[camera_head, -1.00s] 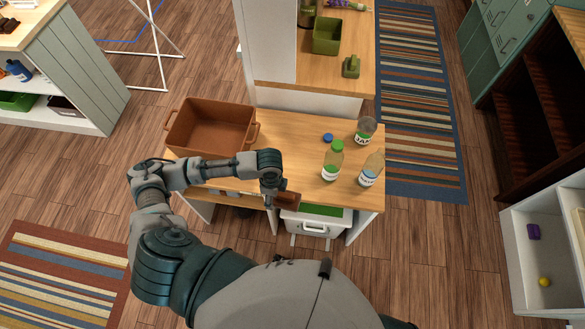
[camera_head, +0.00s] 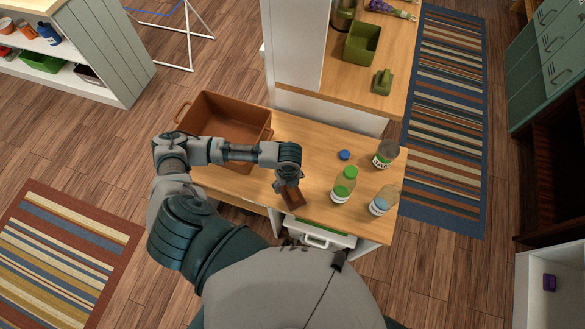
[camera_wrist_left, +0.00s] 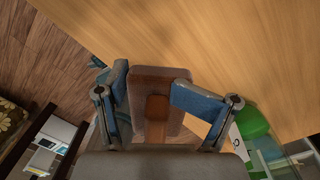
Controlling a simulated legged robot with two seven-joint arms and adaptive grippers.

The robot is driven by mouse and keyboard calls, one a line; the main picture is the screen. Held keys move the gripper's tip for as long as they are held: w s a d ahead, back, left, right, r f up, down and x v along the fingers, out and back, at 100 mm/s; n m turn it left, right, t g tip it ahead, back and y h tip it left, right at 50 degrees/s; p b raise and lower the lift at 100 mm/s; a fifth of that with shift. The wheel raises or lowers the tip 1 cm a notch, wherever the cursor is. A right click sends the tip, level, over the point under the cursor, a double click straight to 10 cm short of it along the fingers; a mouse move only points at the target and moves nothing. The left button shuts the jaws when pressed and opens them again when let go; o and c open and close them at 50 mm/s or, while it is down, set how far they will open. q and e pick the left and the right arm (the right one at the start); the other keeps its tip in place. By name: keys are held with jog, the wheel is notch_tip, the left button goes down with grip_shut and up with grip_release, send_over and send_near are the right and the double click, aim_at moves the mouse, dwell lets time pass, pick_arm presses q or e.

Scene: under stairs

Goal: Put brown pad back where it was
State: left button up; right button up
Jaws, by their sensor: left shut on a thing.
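The brown pad (camera_head: 293,197) is a small flat block with a raised middle part. My left gripper (camera_head: 283,188) is shut on it, near the front edge of the wooden table (camera_head: 320,178). In the left wrist view the pad (camera_wrist_left: 143,80) sits between the two blue-grey fingers of the gripper (camera_wrist_left: 150,95), with the tabletop (camera_wrist_left: 220,40) beyond it. I cannot tell whether the pad touches the table. My right gripper is not in view.
A brown bin (camera_head: 237,107) stands at the table's left, behind my left arm. A green-capped bottle (camera_head: 344,185), a clear bottle (camera_head: 384,199), a jar (camera_head: 386,153) and a blue cap (camera_head: 344,155) are to the right. A drawer (camera_head: 318,234) is below the front edge.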

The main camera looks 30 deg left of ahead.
pick_arm(q)
jog(key=w, duration=0.1)
jog(key=w+a, duration=0.1)
jog(key=w, duration=0.2)
jog(key=shift+w+a+f, duration=0.2)
jog(key=shift+w+f, duration=0.05)
jog(key=shift+w, duration=0.05)
jog(key=w, duration=0.2)
jog(key=shift+w+d, duration=0.15)
jog(key=shift+w, duration=0.15)
jog(key=f, duration=0.3)
jog(key=shift+w+a+f, duration=0.15)
jog(key=shift+a, duration=0.15)
jog(key=shift+a+f, duration=0.2)
jog(key=shift+a, duration=0.3)
jog(key=o, duration=1.3)
jog(key=shift+o, duration=1.3)
jog(key=shift+d, duration=0.15)
jog(key=shift+d+r, duration=0.2)
jog(key=shift+d, duration=0.15)
notch_tip(320, 180, up, 6)
jog(key=shift+w+r, duration=0.1)
jog(key=shift+w, duration=0.05)
jog(key=shift+d+r+p, duration=0.1)
jog(key=shift+r+p, duration=0.3)
jog(key=shift+r, duration=2.3)
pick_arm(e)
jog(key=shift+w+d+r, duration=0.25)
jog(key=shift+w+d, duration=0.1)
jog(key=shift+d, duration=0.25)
